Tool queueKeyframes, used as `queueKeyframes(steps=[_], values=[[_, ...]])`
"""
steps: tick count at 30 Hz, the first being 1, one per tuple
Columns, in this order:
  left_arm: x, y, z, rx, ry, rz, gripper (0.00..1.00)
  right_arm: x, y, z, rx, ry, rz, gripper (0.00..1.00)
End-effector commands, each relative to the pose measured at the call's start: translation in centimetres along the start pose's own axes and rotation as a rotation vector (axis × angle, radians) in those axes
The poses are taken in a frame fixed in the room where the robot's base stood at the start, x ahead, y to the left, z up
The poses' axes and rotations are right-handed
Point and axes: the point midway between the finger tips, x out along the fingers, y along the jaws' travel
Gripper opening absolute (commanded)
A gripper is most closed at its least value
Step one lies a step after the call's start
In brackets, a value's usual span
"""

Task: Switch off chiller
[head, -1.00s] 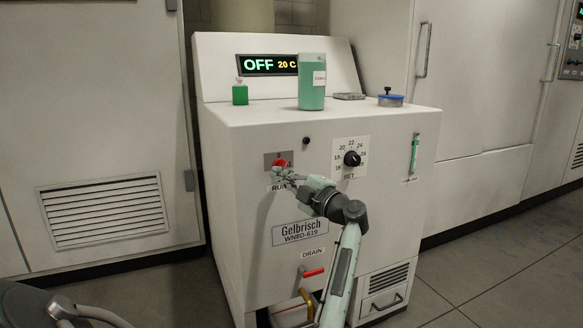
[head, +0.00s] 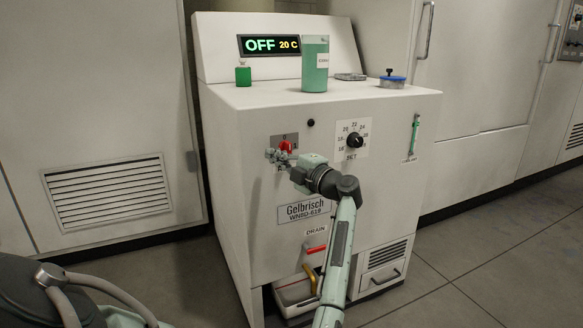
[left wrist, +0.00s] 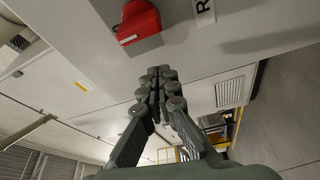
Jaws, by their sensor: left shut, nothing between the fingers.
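The chiller (head: 240,200) is a white cabinet with a black display (head: 268,44) on its raised back that reads "OFF 20 C" in green and yellow. Its red rotary switch (head: 286,146) sits on a grey plate on the front face; it also shows in the left wrist view (left wrist: 138,20). My left gripper (head: 272,155) is shut and empty, just below and left of the red switch. In the left wrist view its fingertips (left wrist: 160,75) are together, with a visible gap to the switch. The gripper hides part of the switch's label. My right gripper is not in view.
A black SET dial (head: 354,140) is right of the switch, with a red drain handle (head: 316,250) below. Floor is clear at right.

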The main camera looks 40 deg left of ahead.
Motion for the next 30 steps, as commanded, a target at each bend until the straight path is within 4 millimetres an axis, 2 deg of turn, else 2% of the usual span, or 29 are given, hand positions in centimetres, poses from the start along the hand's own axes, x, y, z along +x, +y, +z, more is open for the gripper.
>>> queueKeyframes(steps=[2,3,9,15,21,30], values=[[-0.3,0.2,0.1,0.001,-0.003,-0.001,0.0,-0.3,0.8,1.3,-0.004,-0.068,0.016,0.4],[-1.7,-0.1,0.2,0.001,-0.007,-0.003,0.0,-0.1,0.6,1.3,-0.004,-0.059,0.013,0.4],[-6.3,-0.2,0.1,0.0,-0.005,-0.002,0.0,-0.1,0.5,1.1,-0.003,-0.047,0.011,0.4],[-9.1,-0.2,0.1,0.001,-0.003,-0.001,0.0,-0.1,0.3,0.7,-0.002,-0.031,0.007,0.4],[-10.0,-0.2,0.0,0.001,0.0,0.001,0.0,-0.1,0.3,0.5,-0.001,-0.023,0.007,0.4],[-10.0,-0.2,0.0,0.0,0.0,0.001,0.0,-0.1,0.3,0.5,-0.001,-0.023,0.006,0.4]])
